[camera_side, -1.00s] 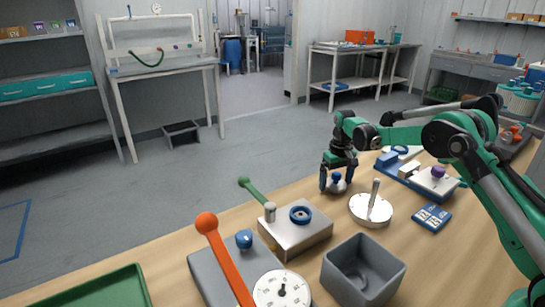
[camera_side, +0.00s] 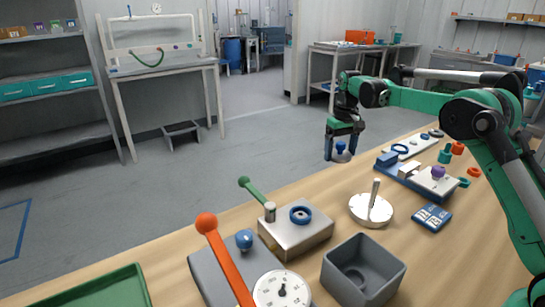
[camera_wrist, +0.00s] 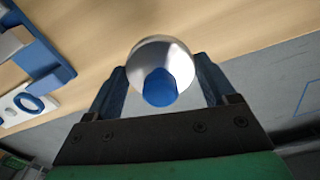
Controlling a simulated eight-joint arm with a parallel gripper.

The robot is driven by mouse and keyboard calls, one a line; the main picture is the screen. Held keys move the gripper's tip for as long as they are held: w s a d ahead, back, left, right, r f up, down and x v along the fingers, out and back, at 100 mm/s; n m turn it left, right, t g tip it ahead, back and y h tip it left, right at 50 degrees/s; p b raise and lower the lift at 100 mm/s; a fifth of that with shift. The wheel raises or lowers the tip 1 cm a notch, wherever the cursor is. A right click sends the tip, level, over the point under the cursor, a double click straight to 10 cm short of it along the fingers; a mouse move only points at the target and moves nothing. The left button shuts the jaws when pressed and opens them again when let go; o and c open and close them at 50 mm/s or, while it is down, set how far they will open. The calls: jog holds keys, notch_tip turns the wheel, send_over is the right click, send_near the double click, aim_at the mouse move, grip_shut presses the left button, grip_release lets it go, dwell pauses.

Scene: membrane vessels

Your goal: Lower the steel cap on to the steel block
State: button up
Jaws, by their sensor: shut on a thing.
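The steel cap (camera_wrist: 173,53) is a shiny round piece with a blue knob (camera_wrist: 160,87), held between the two blue fingers of my gripper (camera_wrist: 162,85) in the wrist view. In the side view my gripper (camera_side: 341,152) holds the cap (camera_side: 341,156) in the air near the far edge of the table. The steel block (camera_side: 296,235) sits on the table, nearer the side camera and to the left of my gripper. It has a blue ring (camera_side: 300,214) on top and a green-handled lever (camera_side: 250,190) at its left. The cap is well apart from the block.
A round white-silver disc with an upright rod (camera_side: 371,208) stands right of the block. A grey open box (camera_side: 363,270), a grey base with an orange lever (camera_side: 222,255) and dial, and a green tray (camera_side: 95,290) are in front. A blue fixture (camera_side: 412,175) stands at right.

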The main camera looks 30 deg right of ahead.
jog(key=shift+r, duration=2.65)
jog(key=a+f+n, duration=0.1)
jog(key=a+n, duration=0.1)
jog(key=a, duration=0.6)
jog(key=n, duration=0.2)
send_over(301, 214)
jog(key=shift+w+d+f, duration=0.1)
jog(key=shift+d+f, duration=0.05)
jog(key=shift+f, duration=0.45)
jog(key=shift+w+d+f, duration=0.1)
jog(key=shift+f, duration=0.5)
jog(key=shift+s+a+f+n, duration=0.3)
jog(key=shift+f, duration=2.3)
